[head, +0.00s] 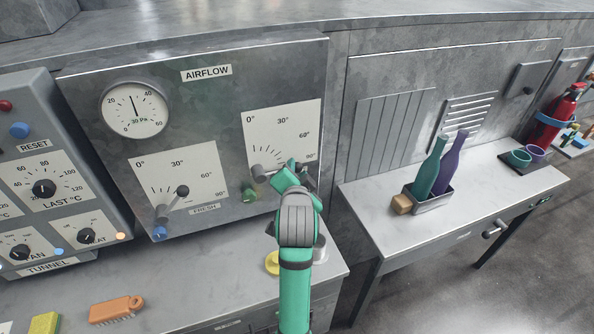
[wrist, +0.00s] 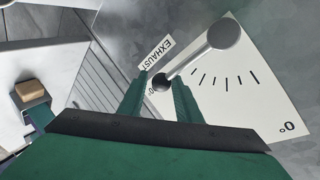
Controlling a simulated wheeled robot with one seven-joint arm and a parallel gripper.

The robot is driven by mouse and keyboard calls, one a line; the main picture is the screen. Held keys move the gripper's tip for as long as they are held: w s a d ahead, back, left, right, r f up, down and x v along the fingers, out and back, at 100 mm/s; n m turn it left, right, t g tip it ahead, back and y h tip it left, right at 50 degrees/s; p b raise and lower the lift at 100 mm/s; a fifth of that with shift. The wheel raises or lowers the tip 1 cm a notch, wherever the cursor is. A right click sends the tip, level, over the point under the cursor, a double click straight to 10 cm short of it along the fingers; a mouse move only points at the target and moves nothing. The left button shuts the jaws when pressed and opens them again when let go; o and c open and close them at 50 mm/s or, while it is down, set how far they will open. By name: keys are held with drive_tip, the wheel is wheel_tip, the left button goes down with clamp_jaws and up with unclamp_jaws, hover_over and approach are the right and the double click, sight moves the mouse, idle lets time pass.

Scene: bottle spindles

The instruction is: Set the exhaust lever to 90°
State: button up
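The exhaust lever (wrist: 192,60) is a grey bar on the right dial of the AIRFLOW panel (head: 223,100). Its large round hub (wrist: 224,33) sits at one end, and its dark handle end (wrist: 160,82) is beside the 90° mark. In the head view the lever's hub (head: 258,171) shows at the left and the bar runs nearly level to the right, partly hidden by my gripper (head: 290,168). In the wrist view my gripper (wrist: 160,88) has its green fingers on either side of the handle end, with a small gap visible. The fingers look open around it.
The FRESH lever (head: 182,191) is on the left dial, pointing up and right. Beyond the panel's right edge, a side table (head: 365,200) carries a caddy with two bottles (head: 432,200) and a wooden block (head: 401,204). A yellow round item (head: 272,263) lies below my arm.

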drive_tip(key=shift+o, duration=0.9)
drive_tip(key=shift+f, duration=0.1)
drive_tip(key=shift+s+r, duration=0.15)
drive_tip(key=shift+r, duration=0.05)
drive_tip(key=v, duration=1)
drive_tip(key=shift+s, duration=0.2)
